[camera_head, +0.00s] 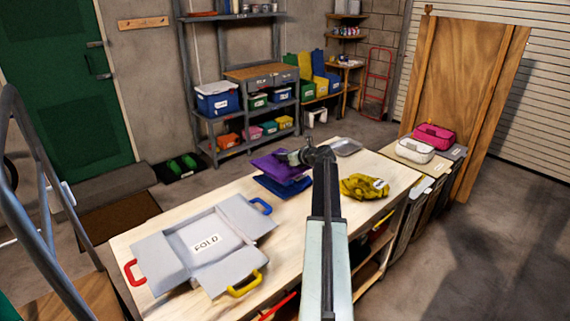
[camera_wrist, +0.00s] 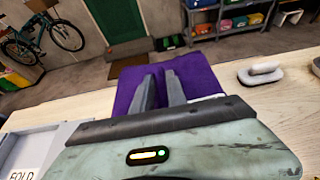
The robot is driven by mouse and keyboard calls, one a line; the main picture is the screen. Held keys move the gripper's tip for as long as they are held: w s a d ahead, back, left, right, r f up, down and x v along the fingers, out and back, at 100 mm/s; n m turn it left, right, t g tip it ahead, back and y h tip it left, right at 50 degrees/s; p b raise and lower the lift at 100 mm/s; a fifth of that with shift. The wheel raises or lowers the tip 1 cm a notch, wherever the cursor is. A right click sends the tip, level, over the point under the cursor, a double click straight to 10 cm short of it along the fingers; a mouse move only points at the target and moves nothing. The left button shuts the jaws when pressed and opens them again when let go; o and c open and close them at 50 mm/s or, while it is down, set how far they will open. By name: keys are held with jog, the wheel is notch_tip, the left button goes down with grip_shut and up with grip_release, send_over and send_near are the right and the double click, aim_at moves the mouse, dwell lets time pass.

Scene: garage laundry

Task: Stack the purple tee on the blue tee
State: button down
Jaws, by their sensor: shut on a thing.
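The purple tee (camera_head: 268,167) is a folded dark purple cloth near the far edge of the wooden table. It lies or hangs over the back part of the blue tee (camera_head: 283,187), whose front part shows below it. I cannot tell whether the two touch. My gripper (camera_head: 288,157) is shut on the purple tee at its right side. In the wrist view the purple tee (camera_wrist: 204,76) spreads around and beyond the two fingers (camera_wrist: 161,88). The blue tee is hidden in the wrist view.
A grey folding board (camera_head: 240,214) with red, blue and yellow handles covers the table's left part. A crumpled yellow cloth (camera_head: 361,187) lies right of the tees. Pink and white bags (camera_head: 434,136) stand further right.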

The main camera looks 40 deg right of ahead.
jog(key=shift+w+d+f, duration=0.1)
jog(key=shift+w+d, duration=0.6)
jog(key=shift+d, duration=0.35)
jog(key=shift+w+d+f+b, duration=0.1)
jog(key=shift+d+f+b, duration=0.05)
jog(key=shift+f+b, duration=2.2)
jog(key=shift+f, duration=0.1)
jog(key=c, duration=1.3)
grip_release()
